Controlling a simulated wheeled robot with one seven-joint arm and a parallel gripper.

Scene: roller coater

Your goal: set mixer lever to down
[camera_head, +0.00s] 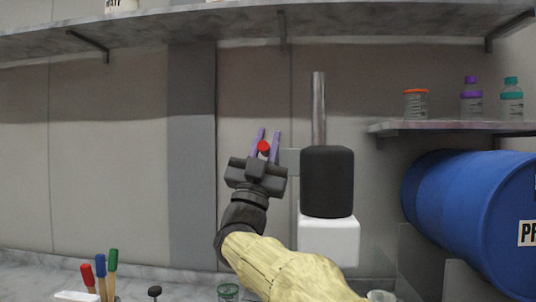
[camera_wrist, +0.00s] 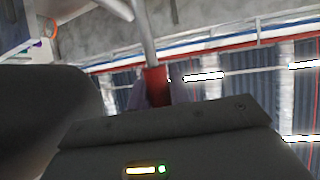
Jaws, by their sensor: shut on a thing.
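The mixer has a black motor housing (camera_head: 326,182), a white block (camera_head: 329,240) below it and an upright metal rod (camera_head: 318,108) above it. My gripper (camera_head: 269,134), with its purple fingers, is just left of the black housing. It is shut on the red end of the mixer lever (camera_head: 264,147). In the wrist view the red lever end (camera_wrist: 155,86) sits between the purple fingers, and its grey shaft runs up from it. In the head view most of the lever's shaft is hidden, so its exact angle cannot be told.
A blue barrel (camera_head: 455,215) lies at the right, below a small shelf (camera_head: 450,128) with a jar and bottles. A long shelf (camera_head: 230,22) crosses the top. The wall area left of my gripper is clear.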

